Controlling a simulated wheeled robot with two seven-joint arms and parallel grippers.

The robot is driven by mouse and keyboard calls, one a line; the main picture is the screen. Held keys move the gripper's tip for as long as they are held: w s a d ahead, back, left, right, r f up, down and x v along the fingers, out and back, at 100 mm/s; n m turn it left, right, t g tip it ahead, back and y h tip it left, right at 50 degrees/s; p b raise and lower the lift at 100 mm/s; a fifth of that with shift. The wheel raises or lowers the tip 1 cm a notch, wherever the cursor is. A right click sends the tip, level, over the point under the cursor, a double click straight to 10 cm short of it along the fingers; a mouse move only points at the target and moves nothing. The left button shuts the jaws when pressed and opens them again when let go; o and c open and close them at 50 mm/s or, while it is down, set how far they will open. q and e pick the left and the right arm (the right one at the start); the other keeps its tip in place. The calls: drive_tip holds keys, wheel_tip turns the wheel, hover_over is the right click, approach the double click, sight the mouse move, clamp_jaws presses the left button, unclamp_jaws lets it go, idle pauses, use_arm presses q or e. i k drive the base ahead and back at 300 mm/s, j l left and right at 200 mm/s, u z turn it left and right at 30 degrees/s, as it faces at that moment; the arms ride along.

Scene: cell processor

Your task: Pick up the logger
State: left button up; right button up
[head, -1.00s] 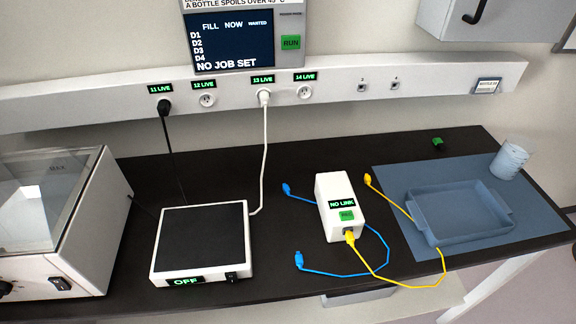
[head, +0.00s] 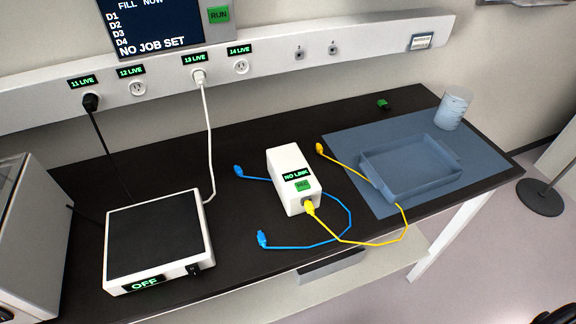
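The logger appears to be the white box (head: 287,165) with a "NO LINK" display and a green button, on the black bench in the head view. A yellow cable (head: 368,243) is plugged into its near end, and its other plug lies by the blue mat. A blue cable (head: 304,247) lies on the bench and passes behind or under the box, with a plug at each end. Neither gripper shows clearly; a dark piece at the bottom right corner cannot be identified.
A blue tray (head: 408,167) and a cup (head: 453,108) stand on a blue mat (head: 348,137). A white hotplate-like unit (head: 158,238) reading "OFF" is to the left. The wall rail (head: 300,62) has sockets with two plugs in. A small green item (head: 382,103) lies at the back.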

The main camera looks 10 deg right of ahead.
sight(287, 166)
drive_tip(key=k+u, duration=0.35)
drive_tip(key=k+j+u, duration=0.2)
drive_tip(key=k+u, duration=0.15)
drive_tip(key=k, duration=0.2)
